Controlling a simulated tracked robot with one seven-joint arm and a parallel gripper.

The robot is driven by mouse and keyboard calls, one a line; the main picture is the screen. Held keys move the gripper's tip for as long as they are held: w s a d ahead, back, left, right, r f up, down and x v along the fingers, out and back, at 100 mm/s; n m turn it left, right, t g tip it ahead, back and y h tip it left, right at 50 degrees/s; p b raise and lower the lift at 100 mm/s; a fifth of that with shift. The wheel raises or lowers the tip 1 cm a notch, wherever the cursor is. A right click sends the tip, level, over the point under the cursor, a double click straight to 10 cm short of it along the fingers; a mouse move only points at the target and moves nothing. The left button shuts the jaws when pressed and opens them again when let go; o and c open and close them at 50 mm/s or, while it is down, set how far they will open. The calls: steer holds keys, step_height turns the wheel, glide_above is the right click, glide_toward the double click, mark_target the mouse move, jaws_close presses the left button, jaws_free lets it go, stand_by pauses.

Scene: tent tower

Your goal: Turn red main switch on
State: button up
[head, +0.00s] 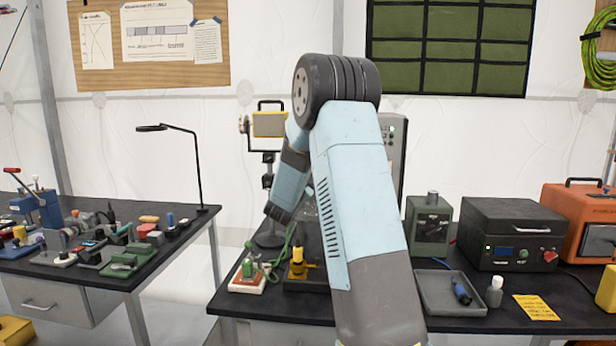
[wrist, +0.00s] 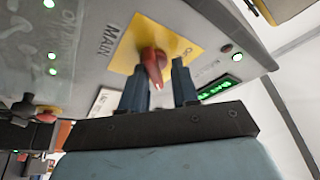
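The red main switch (wrist: 152,62) is a rotary handle on a yellow plate (wrist: 178,44) of a grey panel marked MAIN in the wrist view. A pale mark shows at the handle's near end. My gripper (wrist: 159,65) is open, with its two dark fingers spread on either side of the handle. The left finger looks close to the handle and a gap shows on the right; whether either touches cannot be told. In the head view my arm hides the switch and the gripper; only the right edge of the grey cabinet (head: 397,165) shows.
A green display (wrist: 219,88) and several green lamps are lit on the panel. In the head view, a yellow work lamp (head: 269,123) stands left of my arm. A green box (head: 428,225), grey tray (head: 440,290) and black case (head: 510,225) stand on the right of the bench.

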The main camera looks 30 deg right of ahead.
steer(key=shift+d+f, duration=0.25)
steer(key=shift+f, duration=0.05)
steer(key=v, duration=1.3)
steer(key=shift+s+a, duration=0.2)
steer(key=shift+a, duration=0.15)
steer(key=shift+f, duration=0.1)
